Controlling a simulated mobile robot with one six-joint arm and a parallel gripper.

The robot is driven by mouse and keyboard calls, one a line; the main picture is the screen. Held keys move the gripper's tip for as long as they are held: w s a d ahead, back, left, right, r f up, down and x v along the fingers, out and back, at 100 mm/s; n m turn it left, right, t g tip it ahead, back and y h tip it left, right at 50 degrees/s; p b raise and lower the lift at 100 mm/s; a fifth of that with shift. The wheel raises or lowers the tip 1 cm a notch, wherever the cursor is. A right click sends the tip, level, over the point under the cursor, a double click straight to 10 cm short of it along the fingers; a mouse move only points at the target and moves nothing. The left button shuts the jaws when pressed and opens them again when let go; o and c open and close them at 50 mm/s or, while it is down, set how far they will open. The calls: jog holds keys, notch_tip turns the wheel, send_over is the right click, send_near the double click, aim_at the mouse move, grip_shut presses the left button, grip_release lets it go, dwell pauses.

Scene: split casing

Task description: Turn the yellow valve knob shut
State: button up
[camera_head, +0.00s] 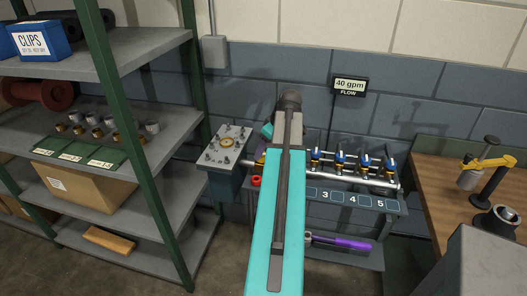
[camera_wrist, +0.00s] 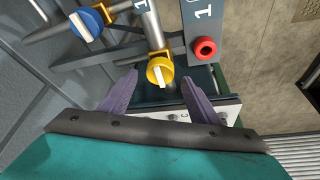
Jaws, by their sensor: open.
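The yellow valve knob (camera_wrist: 157,71) shows in the wrist view, with a pale bar across its face. It sits at the end of a yellow fitting on a metal pipe. My gripper (camera_wrist: 163,82) is open, with one purple finger to the left of the knob and one to the right. Gaps show on both sides, and I cannot tell how deep the knob lies between the fingertips.
A blue knob (camera_wrist: 88,25) is close by at upper left, and a red ring (camera_wrist: 205,47) at right. Several blue valves line the pipe bench (camera_head: 362,198). The flow display (camera_head: 349,86) reads 40 gpm. Shelves (camera_head: 100,59) stand left, a wooden table (camera_head: 450,197) right.

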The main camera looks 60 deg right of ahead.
jog(key=shift+x, duration=1.35)
